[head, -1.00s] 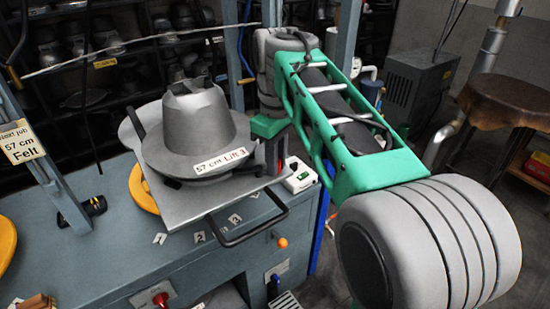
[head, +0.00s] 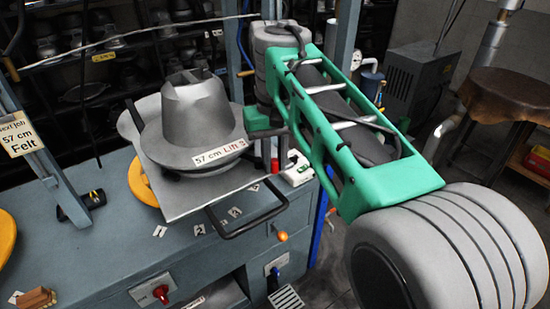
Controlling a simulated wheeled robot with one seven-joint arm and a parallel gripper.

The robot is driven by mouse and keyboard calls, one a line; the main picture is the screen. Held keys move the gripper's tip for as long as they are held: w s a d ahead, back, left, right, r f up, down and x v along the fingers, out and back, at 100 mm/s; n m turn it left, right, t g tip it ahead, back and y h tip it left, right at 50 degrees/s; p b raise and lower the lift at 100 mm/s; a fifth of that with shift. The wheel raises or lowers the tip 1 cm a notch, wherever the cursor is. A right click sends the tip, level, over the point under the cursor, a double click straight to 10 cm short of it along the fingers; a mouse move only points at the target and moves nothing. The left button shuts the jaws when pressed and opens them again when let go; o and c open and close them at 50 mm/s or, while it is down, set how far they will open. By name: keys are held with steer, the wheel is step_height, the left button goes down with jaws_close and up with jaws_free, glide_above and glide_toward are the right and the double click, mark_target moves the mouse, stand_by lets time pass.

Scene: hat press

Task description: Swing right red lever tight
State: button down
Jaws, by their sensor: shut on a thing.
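A small red part, which looks like the right red lever (head: 275,165), shows just right of the press plate, below my gripper (head: 271,152). My gripper points down there and is shut on it; the fingers and plate edge hide most of the lever. The grey hat form (head: 193,115) stands upright on the press's tilted metal plate (head: 190,205), with a "57 cm Lift" label on its brim. My green-framed arm reaches in from the right and covers what lies behind it.
A black loop handle (head: 250,218) sticks out at the plate's front right. A white switch box (head: 297,172) sits close to my gripper. The blue-grey bench (head: 115,245) carries a red knob (head: 160,292) in front. A blue post (head: 238,50) rises behind.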

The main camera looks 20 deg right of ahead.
stand_by(0.4)
steer(key=c, duration=1.3)
jaws_free()
step_height(320, 180, up, 8)
steer(key=p, duration=0.7)
steer(key=shift+f, duration=0.1)
steer(key=shift+s, duration=0.1)
